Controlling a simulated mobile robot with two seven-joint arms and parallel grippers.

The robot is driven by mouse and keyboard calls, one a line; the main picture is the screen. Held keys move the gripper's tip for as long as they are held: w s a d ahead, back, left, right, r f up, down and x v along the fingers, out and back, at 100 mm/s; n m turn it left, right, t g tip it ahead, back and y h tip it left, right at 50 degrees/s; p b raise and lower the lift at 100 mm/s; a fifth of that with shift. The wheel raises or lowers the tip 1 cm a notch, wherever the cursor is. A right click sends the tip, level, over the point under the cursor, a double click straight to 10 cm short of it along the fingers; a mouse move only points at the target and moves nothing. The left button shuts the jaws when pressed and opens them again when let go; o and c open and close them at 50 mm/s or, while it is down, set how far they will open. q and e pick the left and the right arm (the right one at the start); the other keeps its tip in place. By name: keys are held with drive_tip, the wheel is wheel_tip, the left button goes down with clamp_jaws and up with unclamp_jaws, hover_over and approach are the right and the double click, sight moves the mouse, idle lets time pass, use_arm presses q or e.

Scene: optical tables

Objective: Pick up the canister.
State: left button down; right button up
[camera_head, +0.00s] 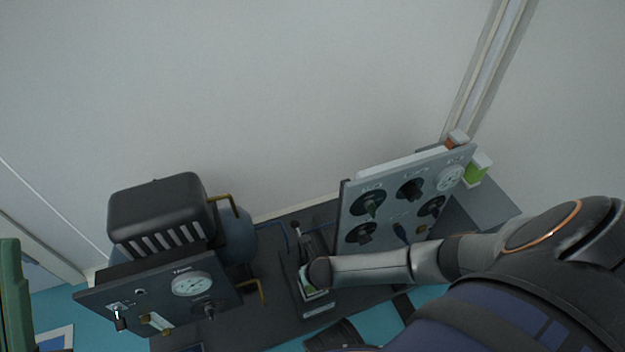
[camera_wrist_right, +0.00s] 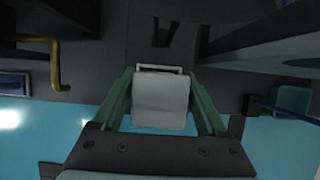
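A pale grey-white block (camera_wrist_right: 160,100), which looks like the canister, sits between the two green fingers of my right gripper (camera_wrist_right: 162,72) in the right wrist view. The fingertips lie close along its two sides, but I cannot tell whether they press on it. In the head view my right arm reaches in from the right and its wrist covers most of the gripper and the block. A green piece at the left edge of the head view looks like part of my left gripper (camera_head: 14,295); its fingertips are not clear.
A dark machine with a gauge panel (camera_head: 160,292) stands on the left. An upright grey panel with knobs (camera_head: 385,235) stands close on the right. A bent brass pipe (camera_wrist_right: 56,65) shows left of the fingers. The wall (camera_head: 250,90) is behind.

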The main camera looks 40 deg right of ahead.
clamp_jaws()
idle(0.4)
drive_tip(key=shift+r, duration=0.1)
